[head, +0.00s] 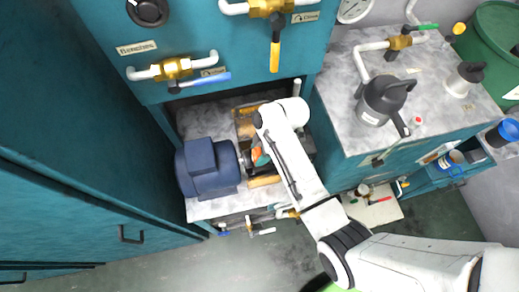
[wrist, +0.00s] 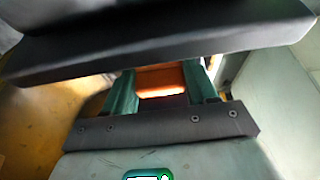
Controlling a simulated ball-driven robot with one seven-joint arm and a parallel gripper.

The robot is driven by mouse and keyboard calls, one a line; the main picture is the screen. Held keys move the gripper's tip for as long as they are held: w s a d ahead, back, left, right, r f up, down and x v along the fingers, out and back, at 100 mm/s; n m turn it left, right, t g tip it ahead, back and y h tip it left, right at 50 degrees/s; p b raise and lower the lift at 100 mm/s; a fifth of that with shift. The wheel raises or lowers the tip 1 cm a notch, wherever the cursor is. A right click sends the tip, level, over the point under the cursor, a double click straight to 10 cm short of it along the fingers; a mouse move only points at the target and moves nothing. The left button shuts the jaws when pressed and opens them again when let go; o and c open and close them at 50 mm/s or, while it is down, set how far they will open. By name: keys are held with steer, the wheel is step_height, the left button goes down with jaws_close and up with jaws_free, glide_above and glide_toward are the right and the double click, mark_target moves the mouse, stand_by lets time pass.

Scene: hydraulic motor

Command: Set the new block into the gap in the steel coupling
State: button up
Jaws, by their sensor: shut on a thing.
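The orange block (wrist: 160,78) shows in the wrist view between the two teal fingers of my gripper (wrist: 161,88), which is shut on it. A bright glint lies along the block's lower edge. In the head view, a bit of orange (head: 257,153) and teal shows at my gripper (head: 262,158), just right of the blue motor (head: 207,168). The gripper is low over the drive line there, and my arm covers much of it. The steel coupling and its gap cannot be made out clearly. I cannot tell whether the block touches the coupling.
The motor stands on a marble-look shelf (head: 205,208) in a teal cabinet recess. Valves and pipes (head: 172,68) are above, with more pipework (head: 262,222) along the shelf front. A counter (head: 345,110) at right holds a dark grey jug (head: 383,98). Open floor lies in front.

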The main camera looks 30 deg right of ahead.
steer(key=shift+f, duration=0.2)
steer(key=o, duration=1.2)
steer(key=shift+r, duration=0.1)
steer(key=shift+r, duration=0.2)
steer(key=v, duration=1.2)
steer(key=s+d+m+h, duration=0.1)
steer(key=s+m, duration=0.4)
steer(key=s, duration=0.2)
steer(key=s+d+f+m+h, duration=0.1)
steer(key=s+m+h, duration=0.1)
steer(key=s+m, duration=0.3)
steer(key=s+d+m+h, duration=0.1)
steer(key=s+m, duration=0.4)
steer(key=s, duration=0.4)
steer(key=shift+s+d+f, duration=0.25)
steer(key=shift+s+f, duration=0.05)
steer(key=shift+f, duration=0.05)
